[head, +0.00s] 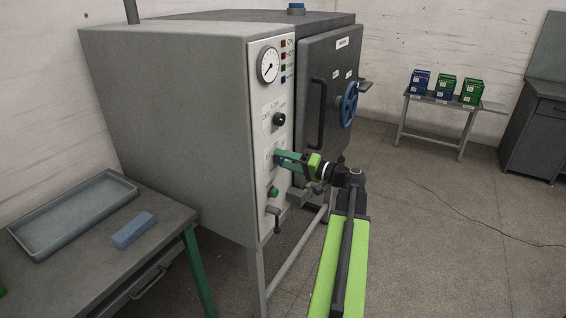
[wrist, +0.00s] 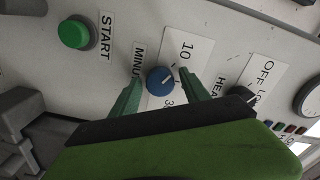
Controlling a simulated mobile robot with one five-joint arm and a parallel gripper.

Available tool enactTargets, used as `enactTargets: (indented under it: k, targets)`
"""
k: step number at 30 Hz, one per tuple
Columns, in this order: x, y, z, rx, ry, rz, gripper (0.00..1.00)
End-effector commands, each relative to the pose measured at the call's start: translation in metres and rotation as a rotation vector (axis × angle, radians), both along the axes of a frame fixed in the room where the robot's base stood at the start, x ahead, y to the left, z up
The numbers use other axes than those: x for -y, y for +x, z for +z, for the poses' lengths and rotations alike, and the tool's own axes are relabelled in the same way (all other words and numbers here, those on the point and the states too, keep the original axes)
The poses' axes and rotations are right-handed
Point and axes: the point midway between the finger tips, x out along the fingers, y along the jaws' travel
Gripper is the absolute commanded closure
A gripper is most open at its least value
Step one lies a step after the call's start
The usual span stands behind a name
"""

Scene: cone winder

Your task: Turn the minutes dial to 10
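The minutes dial (wrist: 160,81) is a small blue knob on the light front panel. Its white mark points right and slightly up in the wrist view. A "10" is printed up and right of it, and a partly hidden "3" lies below it. My gripper (wrist: 162,76) has its two green fingers on either side of the dial, spread wider than it, with a gap at the right finger. I cannot tell whether the left finger touches it. In the head view my gripper (head: 277,156) is at the panel, and it hides the dial there.
A green START button (wrist: 74,33) sits beside the dial, and a black heat knob (head: 279,119) is above it. A gauge (head: 268,65) tops the panel. A door with a blue handwheel (head: 348,104) is to the right. A table with a tray (head: 75,215) and a blue block (head: 132,230) stands left.

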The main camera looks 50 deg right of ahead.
Motion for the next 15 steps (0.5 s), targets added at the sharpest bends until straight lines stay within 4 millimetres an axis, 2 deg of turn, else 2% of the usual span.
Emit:
enactTargets:
  k: [10, 13, 15]
  targets:
    - [0.002, -0.002, 0.001, 0.002, 0.002, -0.004, 0.41]
    - [0.005, -0.013, 0.001, 0.002, 0.002, -0.005, 0.41]
    - [0.008, -0.027, 0.001, 0.002, 0.002, -0.008, 0.41]
